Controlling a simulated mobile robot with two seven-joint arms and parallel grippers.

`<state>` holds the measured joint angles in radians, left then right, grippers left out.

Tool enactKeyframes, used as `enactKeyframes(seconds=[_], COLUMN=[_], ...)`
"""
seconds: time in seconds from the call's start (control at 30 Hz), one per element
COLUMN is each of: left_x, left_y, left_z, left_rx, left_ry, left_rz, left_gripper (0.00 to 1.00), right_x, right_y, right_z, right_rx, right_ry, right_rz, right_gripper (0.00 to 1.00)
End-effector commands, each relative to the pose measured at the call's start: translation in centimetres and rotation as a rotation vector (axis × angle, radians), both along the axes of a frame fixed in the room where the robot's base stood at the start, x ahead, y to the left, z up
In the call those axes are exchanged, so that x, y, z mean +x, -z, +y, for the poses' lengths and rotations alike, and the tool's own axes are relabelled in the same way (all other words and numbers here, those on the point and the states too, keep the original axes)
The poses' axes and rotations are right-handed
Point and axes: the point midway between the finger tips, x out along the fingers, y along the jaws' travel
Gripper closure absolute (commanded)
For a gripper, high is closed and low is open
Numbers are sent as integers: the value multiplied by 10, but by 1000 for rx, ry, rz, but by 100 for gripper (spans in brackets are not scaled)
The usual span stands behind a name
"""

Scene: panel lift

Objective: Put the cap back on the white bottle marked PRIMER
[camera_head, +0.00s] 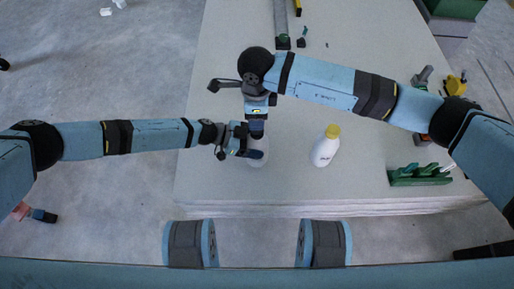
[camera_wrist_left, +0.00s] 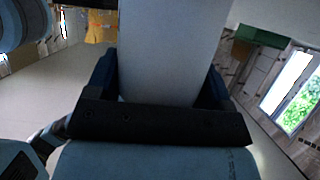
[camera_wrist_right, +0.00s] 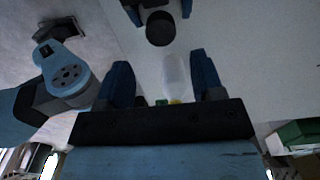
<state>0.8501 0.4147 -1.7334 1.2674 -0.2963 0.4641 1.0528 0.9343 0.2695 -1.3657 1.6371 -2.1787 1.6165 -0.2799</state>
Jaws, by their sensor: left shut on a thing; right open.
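My left gripper (camera_head: 248,142) is shut on a pale white bottle (camera_head: 259,146), which also fills the gap between its fingers in the left wrist view (camera_wrist_left: 170,45). Its label is not legible. My right gripper (camera_wrist_right: 161,62) is open and empty, pointing down just above that bottle. In the right wrist view a dark round thing (camera_wrist_right: 160,29) lies between the left fingers; I cannot tell whether it is a cap or the bottle's mouth. A second white bottle (camera_head: 324,152) with a yellow cap (camera_head: 333,131) stands upright to the right; its dark marking is too small to read.
The bottles are over a pale panel stack (camera_head: 370,90) with a near edge below them. A green rack (camera_head: 420,175) stands at the right. Dark green tools (camera_head: 282,41) lie at the back, and yellow-and-black tools (camera_head: 455,84) at the right edge.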

Motion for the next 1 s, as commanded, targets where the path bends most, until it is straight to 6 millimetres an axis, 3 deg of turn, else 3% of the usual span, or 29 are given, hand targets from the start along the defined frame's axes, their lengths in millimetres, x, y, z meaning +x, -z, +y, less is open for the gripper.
enactKeyframes(seconds=[0.47,1.0], left_x=[0,0], left_y=[0,-1], left_z=[0,0], left_rx=[-1,-1], left_ry=[0,1], left_rz=[0,0], left_gripper=[92,92], right_x=[0,0], right_y=[1,71], right_z=[-2,-2], right_rx=[-2,-2], right_ry=[-2,-2], right_rz=[1,1], right_gripper=[39,39])
